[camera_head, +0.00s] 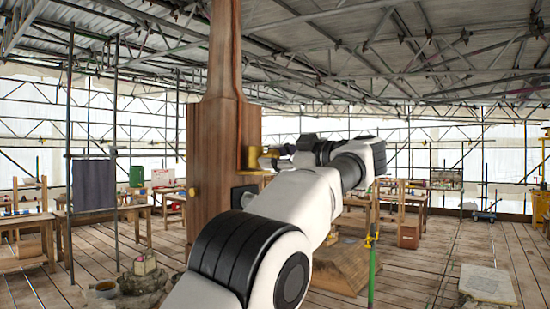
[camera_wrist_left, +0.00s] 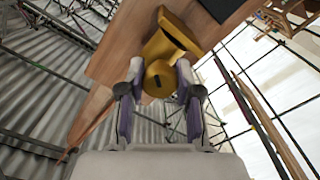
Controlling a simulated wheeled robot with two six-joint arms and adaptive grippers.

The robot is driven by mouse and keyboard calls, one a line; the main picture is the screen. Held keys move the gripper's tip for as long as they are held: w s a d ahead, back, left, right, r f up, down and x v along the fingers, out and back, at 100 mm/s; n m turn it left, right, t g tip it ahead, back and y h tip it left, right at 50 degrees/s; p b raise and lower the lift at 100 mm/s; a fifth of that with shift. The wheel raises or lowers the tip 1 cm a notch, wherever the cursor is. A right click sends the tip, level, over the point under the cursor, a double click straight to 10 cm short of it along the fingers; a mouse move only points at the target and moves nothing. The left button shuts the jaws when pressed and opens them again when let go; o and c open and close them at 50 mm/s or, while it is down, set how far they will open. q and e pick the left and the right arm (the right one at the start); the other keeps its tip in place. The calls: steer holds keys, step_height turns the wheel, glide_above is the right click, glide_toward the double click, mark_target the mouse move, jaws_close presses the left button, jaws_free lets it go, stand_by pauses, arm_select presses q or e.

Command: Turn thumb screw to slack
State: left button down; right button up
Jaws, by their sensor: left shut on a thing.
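In the head view the brass fitting (camera_head: 257,157) shows at the right side of the post (camera_head: 215,150). My left gripper (camera_wrist_left: 159,84) is shut on the screw head, with one finger on each side. In the head view my left arm hides much of this gripper. My right gripper is in neither view.
A dark square plate (camera_head: 244,194) is on the post below the fitting. Scaffold poles and workbenches (camera_head: 410,200) stand around. The open floor (camera_head: 430,265) at right has some free room.

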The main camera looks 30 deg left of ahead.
arm_select(q)
steer(key=n, duration=0.4)
steer(key=shift+n, duration=0.3)
steer(key=n, duration=0.3)
steer(key=shift+n+b, duration=0.35)
steer(key=shift+n, duration=0.05)
steer(key=n, duration=0.4)
steer(key=shift+b, duration=0.35)
steer(key=n, duration=0.4)
steer(key=shift+b, duration=0.3)
steer(key=n, duration=0.4)
steer(key=shift+r+n+b, duration=0.1)
steer(key=shift+n+b, duration=0.2)
steer(key=n, duration=0.4)
steer(key=shift+n, duration=0.3)
